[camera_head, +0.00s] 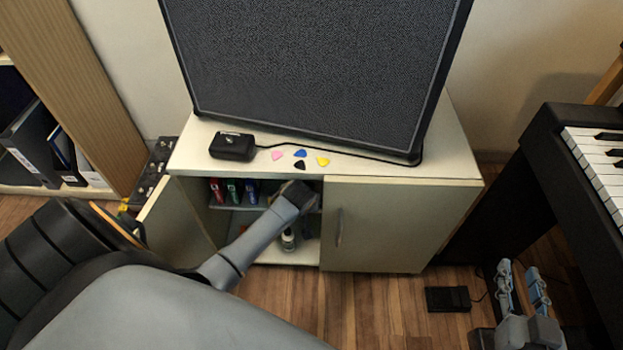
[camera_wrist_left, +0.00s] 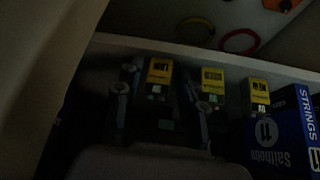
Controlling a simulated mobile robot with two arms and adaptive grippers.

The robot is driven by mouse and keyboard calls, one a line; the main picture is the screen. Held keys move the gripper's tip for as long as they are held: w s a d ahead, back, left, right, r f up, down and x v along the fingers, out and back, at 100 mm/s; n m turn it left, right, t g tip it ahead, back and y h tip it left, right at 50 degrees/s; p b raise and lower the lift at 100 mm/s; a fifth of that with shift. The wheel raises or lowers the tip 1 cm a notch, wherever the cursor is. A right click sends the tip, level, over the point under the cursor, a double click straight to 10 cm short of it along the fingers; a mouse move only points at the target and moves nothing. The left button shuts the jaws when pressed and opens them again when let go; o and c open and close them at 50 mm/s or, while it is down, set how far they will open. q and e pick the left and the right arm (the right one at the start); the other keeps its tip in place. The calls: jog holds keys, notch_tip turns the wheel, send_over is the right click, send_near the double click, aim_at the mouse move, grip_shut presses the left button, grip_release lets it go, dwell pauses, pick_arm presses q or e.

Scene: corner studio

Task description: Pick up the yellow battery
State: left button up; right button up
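My left gripper (camera_wrist_left: 160,100) reaches into the open left side of the cabinet. In the head view its wrist covers part of the shelf and its fingers are hidden. In the wrist view its two fingers stand apart, either side of a dark block with a yellow label (camera_wrist_left: 158,72); I see no clear contact. Two more yellow-labelled blocks (camera_wrist_left: 212,78) (camera_wrist_left: 259,92) stand to the right. My right gripper (camera_head: 522,285) is open and empty, low at the right.
The open cabinet door (camera_head: 178,222) stands left of my left arm. Red (camera_head: 217,190), green (camera_head: 233,190) and blue (camera_head: 252,190) items stand on the shelf. A blue strings box (camera_wrist_left: 283,135) is close right of the blocks. A bottle (camera_head: 288,240) stands below.

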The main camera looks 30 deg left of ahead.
pick_arm(q)
jog(key=shift+c, duration=0.5)
grip_shut()
